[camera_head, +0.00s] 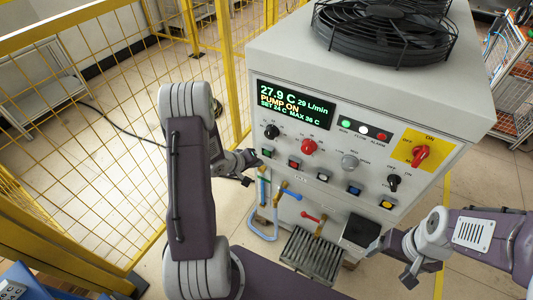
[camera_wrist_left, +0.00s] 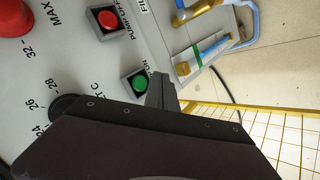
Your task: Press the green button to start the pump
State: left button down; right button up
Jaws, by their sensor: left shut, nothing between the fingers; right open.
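The green button (camera_head: 267,153) is at the lower left of the machine's front panel (camera_head: 325,190). In the left wrist view, the green button (camera_wrist_left: 139,83) sits in a dark square housing. My left gripper (camera_head: 250,170) is shut and empty, close to the panel's left edge near this button. In the left wrist view its fingertips (camera_wrist_left: 161,84) are right beside the green button; I cannot tell whether they touch. The display (camera_head: 293,100) reads 27.9 C, 29 L/min, PUMP ON, SET 24 C, MAX 36 C. My right gripper (camera_head: 393,266) is open and empty at lower right.
A red button (camera_head: 293,164) is next to the green one. Knobs, blue and yellow buttons and a red rotary switch (camera_head: 420,156) are on the panel. Pipes with valve handles (camera_head: 268,215) are below. A yellow mesh fence (camera_head: 90,130) stands on the left. A black fan (camera_head: 385,25) tops the machine.

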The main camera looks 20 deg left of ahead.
pick_arm(q)
jog(key=shift+s+a, duration=0.1)
jog(key=shift+s, duration=1.3)
jog(key=s+p, duration=0.3)
jog(key=s, duration=0.8)
jog(key=shift+a+p, duration=0.3)
jog(key=shift+a, duration=0.15)
